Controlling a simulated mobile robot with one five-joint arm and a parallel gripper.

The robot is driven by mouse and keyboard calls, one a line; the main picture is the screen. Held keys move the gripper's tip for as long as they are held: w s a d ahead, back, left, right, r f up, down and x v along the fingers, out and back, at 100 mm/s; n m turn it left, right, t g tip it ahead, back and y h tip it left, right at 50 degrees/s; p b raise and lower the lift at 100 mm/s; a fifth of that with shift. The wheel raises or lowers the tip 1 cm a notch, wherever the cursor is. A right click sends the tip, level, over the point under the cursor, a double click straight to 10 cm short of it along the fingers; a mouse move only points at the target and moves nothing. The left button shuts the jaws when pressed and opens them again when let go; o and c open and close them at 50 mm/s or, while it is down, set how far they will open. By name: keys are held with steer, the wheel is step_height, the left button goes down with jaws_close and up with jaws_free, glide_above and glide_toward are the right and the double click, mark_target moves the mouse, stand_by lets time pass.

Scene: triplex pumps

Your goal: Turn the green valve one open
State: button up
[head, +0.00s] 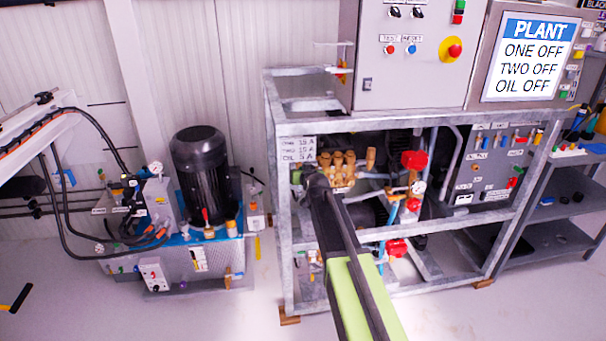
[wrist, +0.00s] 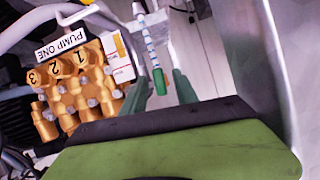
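A green valve handle (wrist: 159,82) shows in the wrist view as a small bright green grip at the end of a banded blue-and-white stem. It lies right of the brass pump block (wrist: 75,90), which is labelled PUMP ONE. My gripper (wrist: 161,92) has a dark green finger on each side of the handle, with gaps visible, so it looks open around it. I cannot tell whether either finger touches it. In the head view my gripper (head: 316,182) reaches into the left part of the metal frame, beside the brass block (head: 342,168). The arm hides the handle there.
Galvanised frame bars (head: 283,225) surround the pump bay, with a grey control cabinet (head: 410,60) above. A PLANT sign (head: 531,58) reads ONE OFF, TWO OFF, OIL OFF. Red valves (head: 414,160) sit to the right. A black motor unit (head: 202,165) stands left, with free floor in front.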

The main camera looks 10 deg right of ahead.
steer(key=a+p+v, duration=0.1)
steer(key=p+v, duration=0.5)
steer(key=v, duration=1.1)
steer(key=shift+s+d+p, duration=0.25)
steer(key=shift+d+p, duration=0.05)
steer(key=shift+d, duration=0.15)
steer(key=shift+r, duration=0.15)
steer(key=shift+c, duration=0.2)
